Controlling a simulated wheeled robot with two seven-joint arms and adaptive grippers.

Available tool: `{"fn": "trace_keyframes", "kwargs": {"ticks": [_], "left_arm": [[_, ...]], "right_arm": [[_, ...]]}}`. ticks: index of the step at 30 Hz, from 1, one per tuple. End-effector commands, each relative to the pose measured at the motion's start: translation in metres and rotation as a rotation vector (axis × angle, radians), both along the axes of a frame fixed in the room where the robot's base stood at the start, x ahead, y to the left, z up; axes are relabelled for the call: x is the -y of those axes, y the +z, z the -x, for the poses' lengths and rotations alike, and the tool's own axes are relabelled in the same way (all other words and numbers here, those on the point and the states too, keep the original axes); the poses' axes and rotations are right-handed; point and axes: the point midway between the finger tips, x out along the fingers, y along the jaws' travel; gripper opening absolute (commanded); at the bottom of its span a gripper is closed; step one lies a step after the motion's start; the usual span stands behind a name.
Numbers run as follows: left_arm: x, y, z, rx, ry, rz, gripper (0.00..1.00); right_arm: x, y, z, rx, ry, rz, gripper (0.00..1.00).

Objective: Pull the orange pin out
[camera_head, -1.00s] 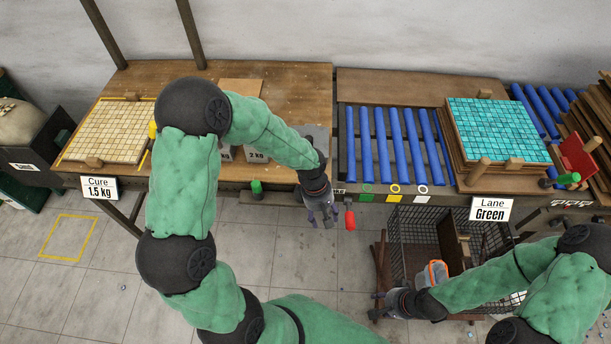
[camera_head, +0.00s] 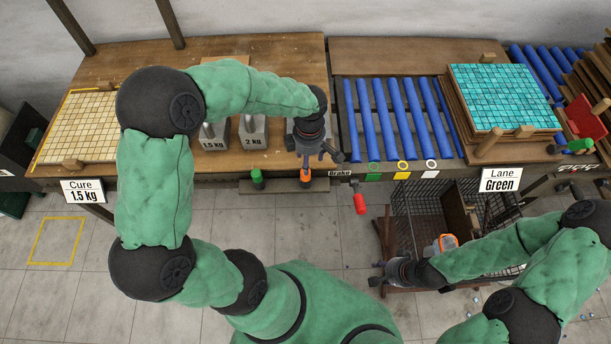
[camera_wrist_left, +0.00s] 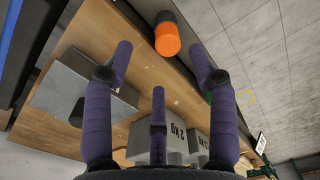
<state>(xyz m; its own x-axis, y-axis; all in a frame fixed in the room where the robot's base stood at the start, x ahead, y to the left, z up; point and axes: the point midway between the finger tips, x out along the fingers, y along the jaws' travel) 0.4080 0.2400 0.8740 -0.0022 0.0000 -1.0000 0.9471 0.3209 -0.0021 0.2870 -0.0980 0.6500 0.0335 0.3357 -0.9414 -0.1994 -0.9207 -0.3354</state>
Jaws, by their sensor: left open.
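The orange pin (camera_head: 306,174) sticks out at the front edge of the left bench, with a dark part beside its orange end. It also shows in the left wrist view (camera_wrist_left: 168,40), ahead of and between the spread fingertips, not touching them. My left gripper (camera_head: 319,156) is open and empty, just above and beside the pin at the bench edge. Its three fingers show in the left wrist view (camera_wrist_left: 163,68). My right gripper (camera_head: 377,273) is open and empty, low beside the wire cart. How deep the pin sits is hidden.
A green knob (camera_head: 257,178) is left of the pin and a red handle (camera_head: 360,204) hangs to its right under the Brake label. Grey weights (camera_head: 252,133) stand behind. Blue rollers (camera_head: 394,115) lie right; a wire cart (camera_head: 420,215) stands below.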

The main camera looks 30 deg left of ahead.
Motion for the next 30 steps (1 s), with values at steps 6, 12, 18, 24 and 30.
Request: {"fn": "trace_keyframes", "kwargs": {"ticks": [6,12,18,24,30], "left_arm": [[-0.002,-0.014,0.002,0.001,0.000,0.001,0.58],[-0.005,-0.042,0.010,-0.001,0.000,0.001,0.58],[-0.005,-0.057,0.009,0.003,0.000,0.001,0.58],[-0.005,-0.056,0.009,0.003,0.000,0.001,0.52],[-0.005,-0.056,0.009,0.003,-0.001,0.001,0.00]], "right_arm": [[0.000,-0.006,0.000,0.000,0.000,0.000,0.40],[0.000,-0.019,0.000,0.000,0.000,0.000,0.40],[0.000,-0.024,0.000,0.000,0.000,0.000,0.40],[0.000,-0.023,0.000,0.000,0.000,0.000,0.40],[0.000,-0.023,0.000,0.000,0.000,0.000,0.40]]}}
